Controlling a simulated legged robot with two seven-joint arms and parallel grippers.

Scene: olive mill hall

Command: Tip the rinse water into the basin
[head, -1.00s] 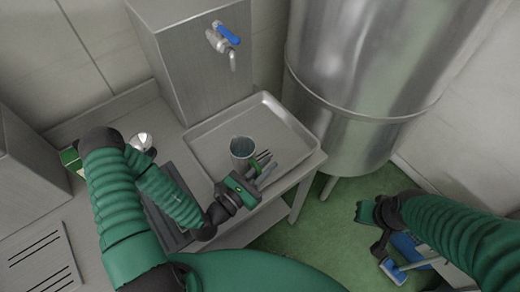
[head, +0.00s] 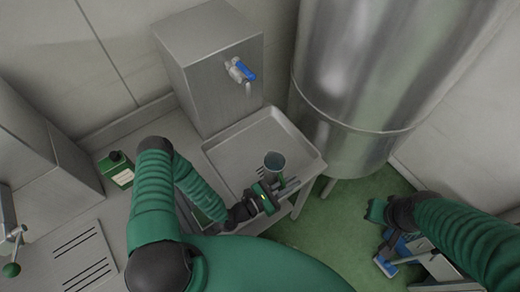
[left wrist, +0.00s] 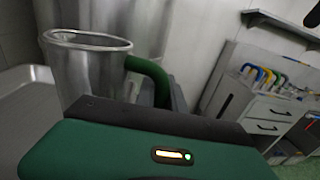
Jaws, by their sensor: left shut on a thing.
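A metal jug (head: 274,160) with a green handle (left wrist: 150,75) is in my left gripper (head: 280,188). The gripper is shut on it at the handle side. In the head view the jug's open mouth shows over the front right part of the shallow metal basin (head: 232,150). In the left wrist view the jug (left wrist: 85,75) looks close to upright. I cannot tell how much water is inside. My right gripper (head: 378,222) is at the right, over the green floor, away from the basin; its fingers are too small to read.
A tap with a blue lever (head: 242,72) juts from a steel box (head: 205,60) behind the basin. A large steel tank (head: 370,90) stands to the right. A green canister (head: 116,170) is on the counter at left. Blue items (head: 400,245) are below my right arm.

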